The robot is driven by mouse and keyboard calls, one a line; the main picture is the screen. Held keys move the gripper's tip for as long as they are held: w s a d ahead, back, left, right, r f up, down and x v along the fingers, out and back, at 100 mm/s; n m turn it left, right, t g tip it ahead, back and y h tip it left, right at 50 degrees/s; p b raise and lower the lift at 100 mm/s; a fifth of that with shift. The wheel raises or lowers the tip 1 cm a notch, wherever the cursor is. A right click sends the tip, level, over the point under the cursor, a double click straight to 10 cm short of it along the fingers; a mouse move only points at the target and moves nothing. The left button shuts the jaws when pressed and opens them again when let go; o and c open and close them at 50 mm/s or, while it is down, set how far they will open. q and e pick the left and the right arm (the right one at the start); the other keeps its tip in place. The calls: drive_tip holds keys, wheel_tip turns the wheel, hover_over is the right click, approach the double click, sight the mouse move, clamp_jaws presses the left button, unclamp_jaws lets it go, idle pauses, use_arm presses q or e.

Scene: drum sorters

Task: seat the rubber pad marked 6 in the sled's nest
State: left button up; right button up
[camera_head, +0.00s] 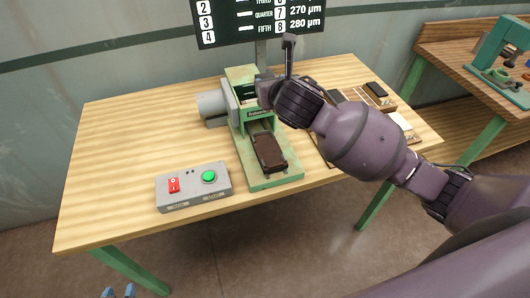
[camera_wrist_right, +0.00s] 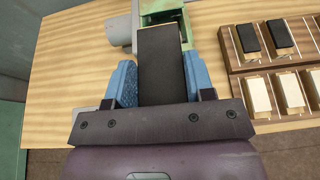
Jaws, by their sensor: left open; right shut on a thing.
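The green machine (camera_head: 262,118) stands mid-table, with a grey motor at its left. A dark brown sled (camera_head: 269,153) with a black edge lies on its green bed; I cannot make out its nest. In the right wrist view my right gripper (camera_wrist_right: 160,82) has its blue fingers either side of a dark, flat, oblong pad (camera_wrist_right: 162,60), shut on it. The pad's far end points at the green housing (camera_wrist_right: 165,12). No number is readable on it. In the head view the wrist hides these fingers. My left gripper (camera_head: 118,292) is open, low at the left edge, apart from everything.
A wooden tray (camera_wrist_right: 238,75) at the right holds several black and pale pads; my right arm covers much of it in the head view. A grey control box (camera_head: 194,187) with red switch and green button sits front left. The table's left (camera_head: 125,135) is clear. A numbered board (camera_head: 258,20) hangs behind.

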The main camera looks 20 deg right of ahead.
sight(270, 153)
drive_tip(key=shift+f, duration=0.2)
wheel_tip(270, 153, down, 20)
drive_tip(key=shift+r+b, duration=0.2)
drive_tip(key=shift+b, duration=0.6)
drive_tip(key=shift+f, duration=0.1)
drive_tip(key=o, duration=1)
